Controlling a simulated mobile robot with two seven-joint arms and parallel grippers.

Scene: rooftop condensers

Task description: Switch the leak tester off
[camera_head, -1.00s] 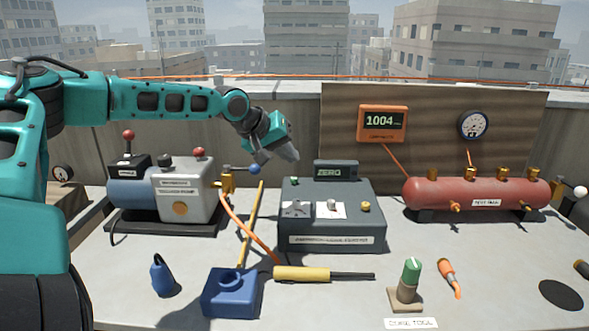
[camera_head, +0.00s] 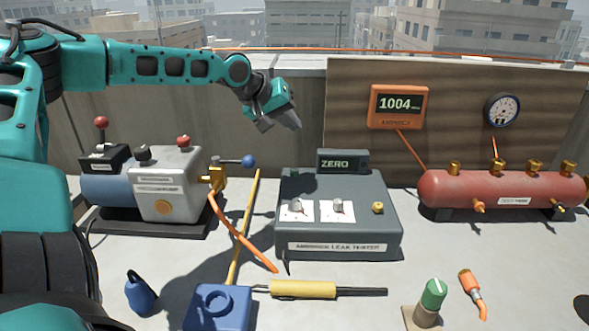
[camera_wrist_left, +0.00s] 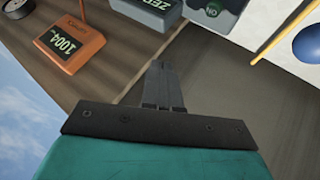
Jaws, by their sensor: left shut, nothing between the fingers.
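The leak tester (camera_head: 338,247) is a dark grey box in the middle of the table, labelled on its front. Its raised display (camera_head: 342,162) reads ZERO. On its top are two pale knobs (camera_head: 296,206) on white plates and a yellow fitting (camera_head: 377,208). My left gripper (camera_head: 292,121) is shut and empty, in the air above and behind the tester's back left, touching nothing. Its closed fingers also show in the left wrist view (camera_wrist_left: 160,72). My right gripper is not in view.
A vacuum pump (camera_head: 170,185) with a blue-ended lever (camera_head: 248,161) stands left. A red tank (camera_head: 500,190) stands right, before a wooden board with an orange 1004 display (camera_head: 398,106) and a gauge (camera_head: 503,109). A blue block (camera_head: 218,310) and yellow-handled tool (camera_head: 303,289) lie in front.

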